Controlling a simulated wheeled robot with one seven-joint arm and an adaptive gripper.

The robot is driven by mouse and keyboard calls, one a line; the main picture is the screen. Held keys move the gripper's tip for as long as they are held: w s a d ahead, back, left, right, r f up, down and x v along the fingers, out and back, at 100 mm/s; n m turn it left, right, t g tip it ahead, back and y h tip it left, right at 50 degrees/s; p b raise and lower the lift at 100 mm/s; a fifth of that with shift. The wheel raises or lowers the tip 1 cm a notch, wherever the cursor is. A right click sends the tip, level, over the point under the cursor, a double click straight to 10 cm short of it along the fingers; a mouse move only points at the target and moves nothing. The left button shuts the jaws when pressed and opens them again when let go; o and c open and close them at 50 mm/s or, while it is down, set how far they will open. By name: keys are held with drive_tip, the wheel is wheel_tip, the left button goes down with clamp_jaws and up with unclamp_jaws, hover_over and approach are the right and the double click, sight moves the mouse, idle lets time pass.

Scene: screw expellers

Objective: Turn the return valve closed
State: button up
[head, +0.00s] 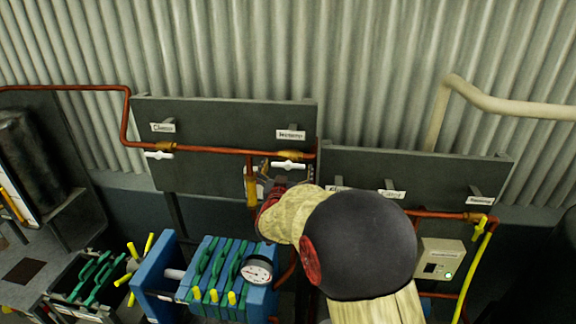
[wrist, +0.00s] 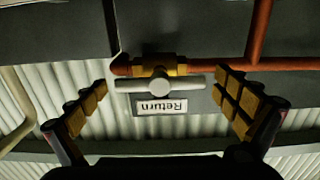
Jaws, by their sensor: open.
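The return valve has a brass body (wrist: 172,66) on an orange pipe and a white bar handle (wrist: 158,86) with a round hub. Its "Return" label (wrist: 160,107) reads upside down in the wrist view. The handle lies roughly horizontal, along the pipe. In the head view the return valve (head: 290,154) sits on the left dark panel, its white handle (head: 288,166) just below the pipe. My gripper (wrist: 161,84) is open, fingers on either side of the handle and apart from it. In the head view my gripper (head: 277,184) is partly hidden by my arm, just below the valve.
Another white-handled valve (head: 158,154) is on the same pipe at left. An orange branch pipe (wrist: 260,35) leaves the line beside the return valve. The right panel (head: 440,173) has more labels and a yellow-handled valve (head: 480,221). A blue filter press (head: 215,270) stands below.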

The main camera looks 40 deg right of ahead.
drive_tip(key=shift+w+d, duration=0.25)
drive_tip(key=shift+c, duration=0.4)
drive_tip(key=c, duration=1.1)
